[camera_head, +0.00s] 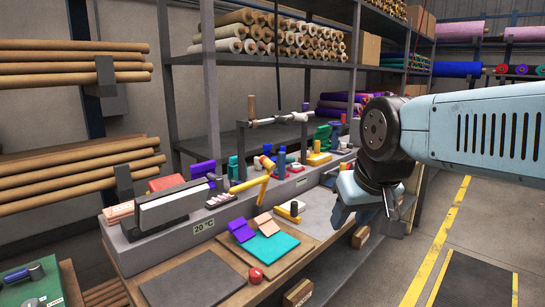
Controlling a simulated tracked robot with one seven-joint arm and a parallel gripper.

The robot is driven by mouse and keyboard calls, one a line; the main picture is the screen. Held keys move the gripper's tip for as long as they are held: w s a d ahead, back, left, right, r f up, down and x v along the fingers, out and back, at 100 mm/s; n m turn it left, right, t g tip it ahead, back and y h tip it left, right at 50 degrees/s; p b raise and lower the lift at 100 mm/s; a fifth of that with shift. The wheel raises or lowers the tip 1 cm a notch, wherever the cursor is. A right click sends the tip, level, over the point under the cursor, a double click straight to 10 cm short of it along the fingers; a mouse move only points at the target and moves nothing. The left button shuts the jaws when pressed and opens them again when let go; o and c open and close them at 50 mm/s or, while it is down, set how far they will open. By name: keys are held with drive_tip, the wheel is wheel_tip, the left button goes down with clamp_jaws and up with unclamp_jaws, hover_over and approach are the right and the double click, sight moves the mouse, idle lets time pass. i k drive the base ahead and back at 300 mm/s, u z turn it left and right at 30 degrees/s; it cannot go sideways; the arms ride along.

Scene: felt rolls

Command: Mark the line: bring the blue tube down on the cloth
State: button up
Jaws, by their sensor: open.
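I cannot tell which is the task's tube. Cloth swatches lie on the bench front: a teal cloth (274,247), a purple cloth (242,231) and a peach cloth (265,224). My gripper (366,222) is open, pointing down near the bench's right part, to the right of the swatches and apart from them. Nothing shows between its fingers, though my arm partly hides that area.
A red ball (255,275) sits near the bench's front edge, beside a dark grey mat (193,286). A yellow-handled tool (250,183) and a yellow block tool (290,210) lie behind the swatches. Open floor lies right.

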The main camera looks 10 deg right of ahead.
sight(282, 155)
drive_tip(key=u, duration=0.05)
drive_tip(key=i, duration=0.9)
drive_tip(key=z, duration=0.1)
